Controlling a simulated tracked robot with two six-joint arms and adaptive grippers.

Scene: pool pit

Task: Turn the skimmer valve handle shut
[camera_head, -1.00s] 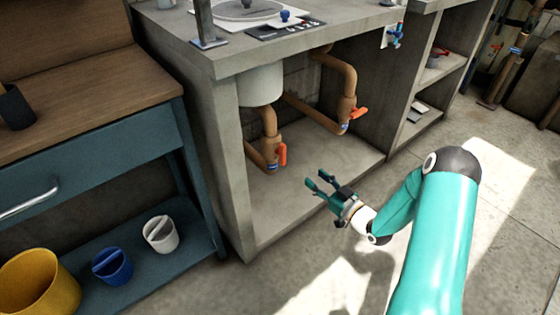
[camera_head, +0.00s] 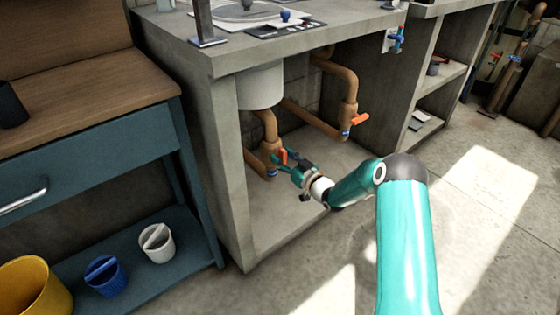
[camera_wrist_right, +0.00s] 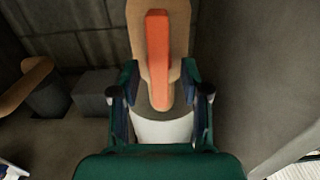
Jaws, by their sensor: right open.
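Two tan pipes with orange valve handles stand under the concrete counter. The left valve handle (camera_head: 284,156) is on the pipe below a white cylinder (camera_head: 260,87); it hangs roughly along the pipe. The right valve handle (camera_head: 360,120) sticks out sideways. I cannot tell from labels which is the skimmer valve. My right gripper (camera_head: 281,164) is at the left handle. In the right wrist view that orange handle (camera_wrist_right: 157,45) lies ahead, centred between the open fingers (camera_wrist_right: 160,85), with a finger on each side; contact is not clear. My left gripper is not in view.
The counter's concrete side wall (camera_head: 228,170) stands left of the gripper. A blue bench (camera_head: 110,140) with buckets on its lower shelf is further left. A blue tap (camera_head: 398,38) is on the right partition. The floor in front is clear.

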